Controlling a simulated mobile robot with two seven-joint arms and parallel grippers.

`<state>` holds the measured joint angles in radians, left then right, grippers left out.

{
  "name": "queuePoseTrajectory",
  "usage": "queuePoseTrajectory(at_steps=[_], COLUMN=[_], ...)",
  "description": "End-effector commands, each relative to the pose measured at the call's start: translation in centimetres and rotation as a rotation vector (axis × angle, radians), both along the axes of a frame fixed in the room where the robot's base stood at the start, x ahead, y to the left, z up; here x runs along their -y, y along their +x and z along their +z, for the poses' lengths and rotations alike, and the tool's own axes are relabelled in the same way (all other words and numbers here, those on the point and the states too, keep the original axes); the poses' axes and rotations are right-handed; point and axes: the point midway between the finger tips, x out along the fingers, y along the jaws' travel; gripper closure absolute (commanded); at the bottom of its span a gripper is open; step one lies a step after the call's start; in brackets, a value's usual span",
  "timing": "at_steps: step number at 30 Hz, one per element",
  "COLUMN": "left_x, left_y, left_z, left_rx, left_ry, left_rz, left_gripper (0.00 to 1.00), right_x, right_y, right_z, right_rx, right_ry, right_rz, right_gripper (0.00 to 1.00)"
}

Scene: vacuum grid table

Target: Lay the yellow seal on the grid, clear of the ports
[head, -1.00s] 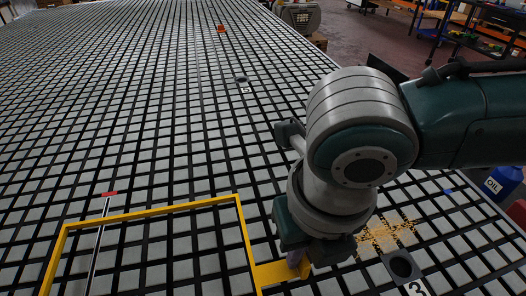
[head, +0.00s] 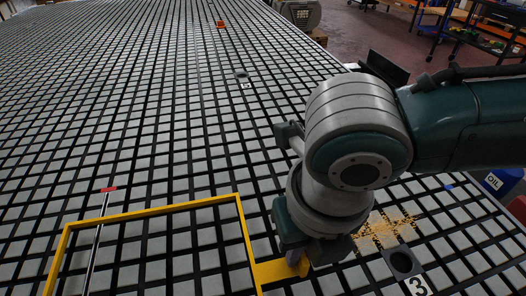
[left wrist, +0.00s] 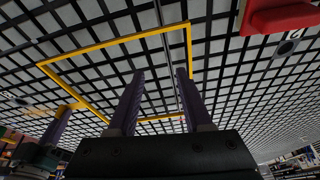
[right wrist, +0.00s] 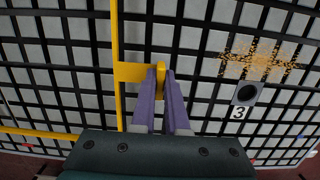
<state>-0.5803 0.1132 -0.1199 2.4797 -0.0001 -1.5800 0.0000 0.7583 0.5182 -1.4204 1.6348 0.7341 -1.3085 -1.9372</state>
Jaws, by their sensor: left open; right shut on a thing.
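The yellow seal (head: 150,213) is a thin rectangular frame with a flat tab (head: 272,271) on its right side. It also shows in the left wrist view (left wrist: 115,43) and the right wrist view (right wrist: 115,35). My right gripper (right wrist: 159,78) is shut on the tab; its fingertips are mostly hidden in the head view. The seal is over the dark grid (head: 160,110); I cannot tell whether it touches it. Port 3 (head: 401,262) lies right of the tab, outside the frame. My left gripper (left wrist: 160,78) is open and empty, with the seal beyond its fingers.
Yellow crumbs (head: 388,229) lie by port 3. A thin strip (head: 95,250) with a red end passes under the frame. A blue oil bottle (head: 501,182) stands right.

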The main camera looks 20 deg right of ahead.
Motion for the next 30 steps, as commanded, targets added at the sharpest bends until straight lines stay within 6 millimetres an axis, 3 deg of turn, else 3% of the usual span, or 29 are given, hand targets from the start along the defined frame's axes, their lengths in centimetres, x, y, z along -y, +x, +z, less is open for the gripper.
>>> queuePoseTrajectory(at_steps=[30], left_x=[-0.3], left_y=[0.0], left_z=[-0.8], left_rx=[0.002], left_ry=[0.011], left_rz=[-0.007], left_gripper=[0.5], right_x=[0.0], right_y=[0.0], right_z=[-1.3], right_rx=[0.0], right_ry=[0.0], right_rz=[0.001], right_gripper=[1.0])
